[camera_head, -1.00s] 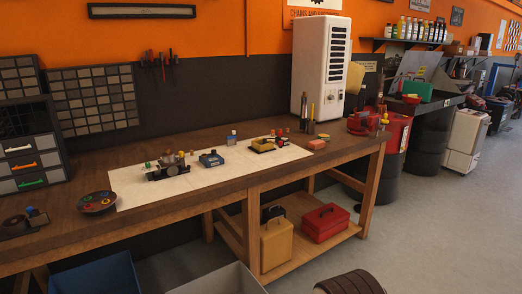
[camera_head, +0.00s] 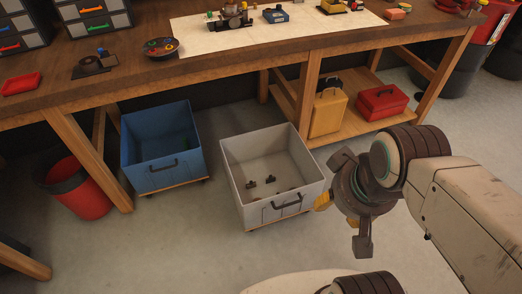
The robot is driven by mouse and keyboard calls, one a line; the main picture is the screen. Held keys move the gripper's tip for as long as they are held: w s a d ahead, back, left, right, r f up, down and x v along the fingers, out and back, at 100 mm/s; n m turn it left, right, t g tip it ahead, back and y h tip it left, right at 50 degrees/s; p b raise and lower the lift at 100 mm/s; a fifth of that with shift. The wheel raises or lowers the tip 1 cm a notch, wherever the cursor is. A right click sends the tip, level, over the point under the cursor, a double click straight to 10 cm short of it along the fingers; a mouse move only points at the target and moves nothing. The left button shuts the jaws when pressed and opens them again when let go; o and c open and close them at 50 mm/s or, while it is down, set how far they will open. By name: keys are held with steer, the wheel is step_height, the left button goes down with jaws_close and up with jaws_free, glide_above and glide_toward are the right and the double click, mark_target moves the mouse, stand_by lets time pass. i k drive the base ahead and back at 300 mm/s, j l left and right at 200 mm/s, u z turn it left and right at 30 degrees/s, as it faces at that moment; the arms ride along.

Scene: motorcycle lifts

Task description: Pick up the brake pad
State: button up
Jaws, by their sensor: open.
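My gripper (camera_head: 340,203) is open and empty, held above the floor to the right of a grey wheeled bin (camera_head: 232,183). Several small dark parts (camera_head: 250,184) lie on the bin's floor; they could be brake pads, but they are too small to tell. The bin's near wall may hide part of its inside. A dark assembly (camera_head: 93,66) with a round piece and a blue piece sits on the workbench, and I cannot tell whether it includes a brake pad.
A blue wheeled bin (camera_head: 160,175) stands left of the grey one, and a red bucket (camera_head: 82,195) is farther left. The wooden workbench (camera_head: 130,72) runs behind. A red toolbox (camera_head: 384,101) and a yellow case (camera_head: 328,112) sit on its lower shelf. Open floor lies in front.

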mark_target(252, 184)
steer(key=i+j+u, duration=1)
steer(key=u, duration=0.15)
steer(key=i+u, duration=0.35)
steer(key=i, duration=0.2)
